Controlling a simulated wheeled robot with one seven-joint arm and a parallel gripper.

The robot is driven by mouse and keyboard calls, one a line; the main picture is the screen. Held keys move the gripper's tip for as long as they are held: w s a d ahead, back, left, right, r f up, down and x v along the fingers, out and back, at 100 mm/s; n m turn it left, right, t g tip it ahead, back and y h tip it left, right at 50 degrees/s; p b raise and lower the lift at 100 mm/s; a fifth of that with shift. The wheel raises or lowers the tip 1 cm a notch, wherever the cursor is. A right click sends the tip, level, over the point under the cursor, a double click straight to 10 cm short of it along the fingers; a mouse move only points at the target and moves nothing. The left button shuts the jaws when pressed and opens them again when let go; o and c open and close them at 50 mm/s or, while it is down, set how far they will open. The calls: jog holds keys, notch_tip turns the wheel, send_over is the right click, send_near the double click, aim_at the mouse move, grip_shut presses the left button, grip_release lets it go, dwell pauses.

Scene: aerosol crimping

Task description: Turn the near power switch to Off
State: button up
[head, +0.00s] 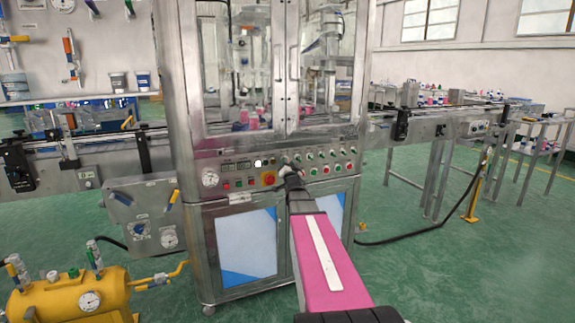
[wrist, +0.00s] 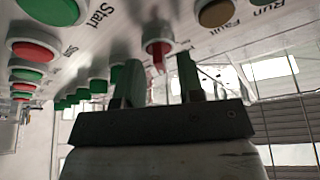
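The machine's control panel (head: 250,172) faces me in the head view, with a row of knobs and buttons. My gripper (head: 287,168) is up against the panel and hides a small part of it. In the wrist view my gripper (wrist: 160,80) is open, its two fingers apart. A red switch handle (wrist: 157,52) stands out from the panel in line with the gap between the fingertips. I cannot tell whether the fingers touch it. Its label and its setting are not readable. A red and yellow knob (head: 268,179) is just left of my gripper in the head view.
Close beside the red handle are a green Start button (wrist: 55,10), a red button (wrist: 35,48) and an amber lamp (wrist: 215,13). More green buttons (head: 323,155) lie right of my gripper. A gauge (head: 210,178) is at the panel's left. Glass doors rise above.

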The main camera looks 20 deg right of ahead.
jog(key=shift+w+r, duration=0.1)
jog(key=shift+w, duration=0.15)
jog(key=shift+c, duration=0.3)
grip_shut()
jog(key=shift+n+y, duration=0.4)
jog(key=shift+n, duration=0.1)
jog(key=n+y, duration=0.2)
jog(key=n, duration=0.3)
jog(key=n+y, duration=0.3)
jog(key=n, duration=0.3)
jog(key=n+y, duration=0.3)
jog(key=n, duration=0.2)
jog(key=shift+d, duration=0.15)
jog(key=shift+n, duration=0.4)
